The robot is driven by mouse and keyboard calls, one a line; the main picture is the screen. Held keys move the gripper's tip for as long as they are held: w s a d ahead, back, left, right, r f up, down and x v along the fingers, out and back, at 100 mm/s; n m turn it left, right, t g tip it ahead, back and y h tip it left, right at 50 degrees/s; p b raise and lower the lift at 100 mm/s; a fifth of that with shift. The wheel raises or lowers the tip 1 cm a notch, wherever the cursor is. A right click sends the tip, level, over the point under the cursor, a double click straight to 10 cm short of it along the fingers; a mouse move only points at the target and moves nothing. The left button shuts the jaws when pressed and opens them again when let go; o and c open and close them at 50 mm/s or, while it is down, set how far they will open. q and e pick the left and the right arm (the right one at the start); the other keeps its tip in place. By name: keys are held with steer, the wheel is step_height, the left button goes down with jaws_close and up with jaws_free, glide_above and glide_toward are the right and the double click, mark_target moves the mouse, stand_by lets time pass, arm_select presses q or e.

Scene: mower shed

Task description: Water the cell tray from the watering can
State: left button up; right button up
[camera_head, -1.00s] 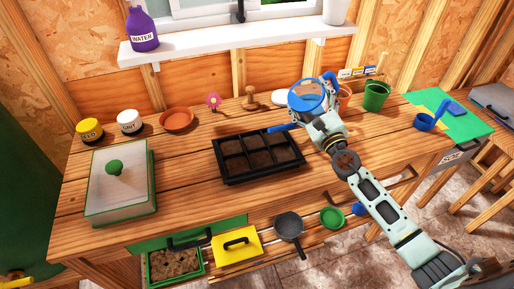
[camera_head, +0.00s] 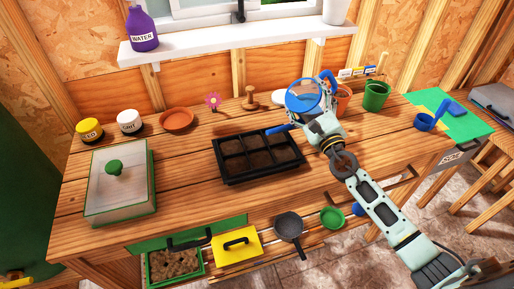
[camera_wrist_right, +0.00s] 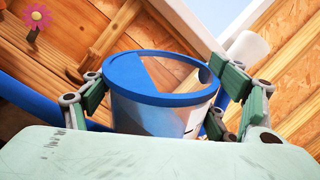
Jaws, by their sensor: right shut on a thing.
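The watering can (camera_head: 306,98) has a clear body with a blue rim, a blue handle at its right and a blue spout (camera_head: 280,129) pointing left. My right gripper (camera_head: 313,119) is shut around the can's body; in the right wrist view the can (camera_wrist_right: 160,100) sits between its two fingers. The can is above the bench, at the right of the black cell tray (camera_head: 232,179), with the spout tip near the tray's back right corner. The tray's cells hold dark soil. No water stream is visible. My left gripper is not in view.
A lidded propagator (camera_head: 120,190) stands at left on the bench (camera_head: 190,215). Behind are labelled jars (camera_head: 130,122), a terracotta saucer (camera_head: 177,120), a pink flower (camera_head: 213,100) and a wooden stamp (camera_head: 250,98). Green pot (camera_head: 376,95) and blue scoop (camera_head: 425,121) are at right.

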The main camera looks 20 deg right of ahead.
mark_target(331, 73)
steer(key=shift+s+a+r+n+b, duration=0.15)
steer(key=shift+a+r+n+b, duration=0.05)
steer(key=shift+a+n, duration=0.25)
steer(key=shift+s+a+r+n+b, duration=0.1)
steer(key=shift+a+r+n+b, duration=0.1)
steer(key=shift+a+n, duration=0.25)
stand_by(1.4)
steer(key=shift+r+n+t+y, duration=0.2)
steer(key=shift+n+t+y, duration=0.1)
steer(key=shift+n+y, duration=0.1)
stand_by(1.5)
steer(key=shift+f, duration=0.1)
